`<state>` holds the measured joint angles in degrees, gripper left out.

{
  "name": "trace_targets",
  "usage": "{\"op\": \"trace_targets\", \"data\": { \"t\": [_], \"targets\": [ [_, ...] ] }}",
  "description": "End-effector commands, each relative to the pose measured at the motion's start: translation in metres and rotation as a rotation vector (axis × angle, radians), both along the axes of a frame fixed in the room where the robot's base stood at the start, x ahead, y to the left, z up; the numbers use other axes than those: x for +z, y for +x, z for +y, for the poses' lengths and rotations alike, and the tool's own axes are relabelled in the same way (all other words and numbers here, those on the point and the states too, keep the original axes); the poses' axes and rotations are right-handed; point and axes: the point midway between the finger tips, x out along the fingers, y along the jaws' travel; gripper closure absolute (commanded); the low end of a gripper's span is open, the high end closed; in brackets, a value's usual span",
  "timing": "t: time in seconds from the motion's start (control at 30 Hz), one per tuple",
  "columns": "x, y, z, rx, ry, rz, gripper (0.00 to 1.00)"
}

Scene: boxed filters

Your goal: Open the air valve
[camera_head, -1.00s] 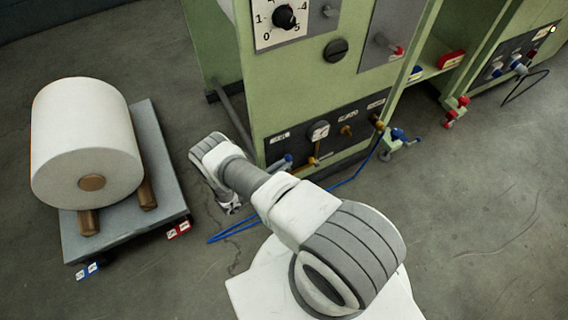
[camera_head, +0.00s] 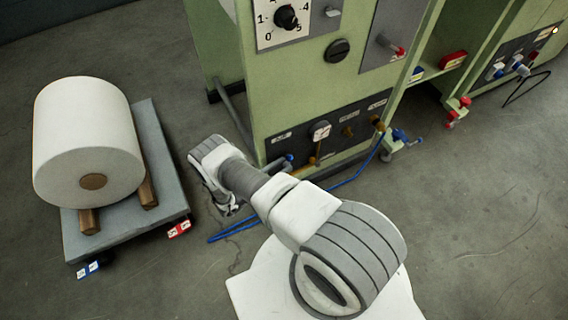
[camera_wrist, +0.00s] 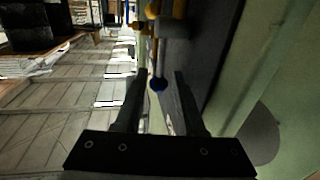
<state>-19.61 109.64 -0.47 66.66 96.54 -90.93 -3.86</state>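The dark control panel (camera_head: 335,131) on the green machine carries a round gauge (camera_head: 320,131), a yellow lever (camera_head: 315,154) and a blue-tipped valve handle (camera_head: 289,158). In the head view my wrist hides most of the gripper.
Blue hose (camera_head: 345,180) runs along the floor by the machine's base. A grey pallet (camera_head: 160,150) with a large white roll (camera_head: 84,140) stands at the left. A dial (camera_head: 286,17) and black knob (camera_head: 337,50) sit higher on the machine. The floor at right is mostly clear.

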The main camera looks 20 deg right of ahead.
Motion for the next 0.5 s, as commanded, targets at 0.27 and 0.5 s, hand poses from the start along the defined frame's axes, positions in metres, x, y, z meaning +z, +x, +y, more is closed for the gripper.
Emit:
{"op": "trace_targets", "data": {
  "t": [0.27,0.5],
  "targets": [
    [-0.001,-0.014,0.064,0.004,0.001,-0.002,0.62],
    [-0.002,-0.027,0.118,0.003,0.0,-0.002,0.62]
  ]
}}
